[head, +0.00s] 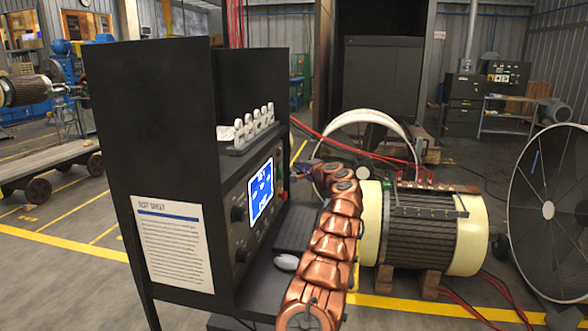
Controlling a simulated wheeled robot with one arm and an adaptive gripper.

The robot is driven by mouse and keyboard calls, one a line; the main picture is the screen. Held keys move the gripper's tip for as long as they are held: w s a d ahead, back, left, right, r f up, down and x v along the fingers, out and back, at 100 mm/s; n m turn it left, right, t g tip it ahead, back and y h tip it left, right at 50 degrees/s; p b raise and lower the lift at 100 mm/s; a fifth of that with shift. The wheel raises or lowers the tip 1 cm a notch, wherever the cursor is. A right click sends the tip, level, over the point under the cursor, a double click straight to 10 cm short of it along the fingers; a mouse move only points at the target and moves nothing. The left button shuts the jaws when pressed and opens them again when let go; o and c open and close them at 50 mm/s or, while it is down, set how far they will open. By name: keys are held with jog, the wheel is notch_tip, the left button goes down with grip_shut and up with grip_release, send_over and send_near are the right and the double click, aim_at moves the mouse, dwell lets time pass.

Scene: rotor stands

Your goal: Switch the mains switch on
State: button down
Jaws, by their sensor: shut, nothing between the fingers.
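A dark test cabinet (150,120) stands at the left centre, its control panel turned to the right and seen at a steep angle. The panel carries a lit blue and white screen (261,192), dark round knobs (239,213) to its left, and small fittings right of the screen. I cannot tell which fitting is the mains switch, or whether it is on. My copper-coloured arm rises from the bottom. My gripper (297,172) is small in the view and shut, close to the panel's right end. Whether it touches the panel is hard to tell.
A keyboard (297,228) and a mouse (286,262) lie on the shelf below the panel. A motor (425,230) on wooden blocks stands right of my arm. A large fan wheel (555,210) is at the far right. Red cables run behind and along the floor.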

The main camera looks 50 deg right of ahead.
jog(key=b+v, duration=0.2)
jog(key=v, duration=0.5)
jog(key=shift+s+a+r, duration=0.2)
jog(key=shift+s, duration=0.05)
dwell(0.3)
jog(key=shift+s, duration=0.1)
dwell(0.6)
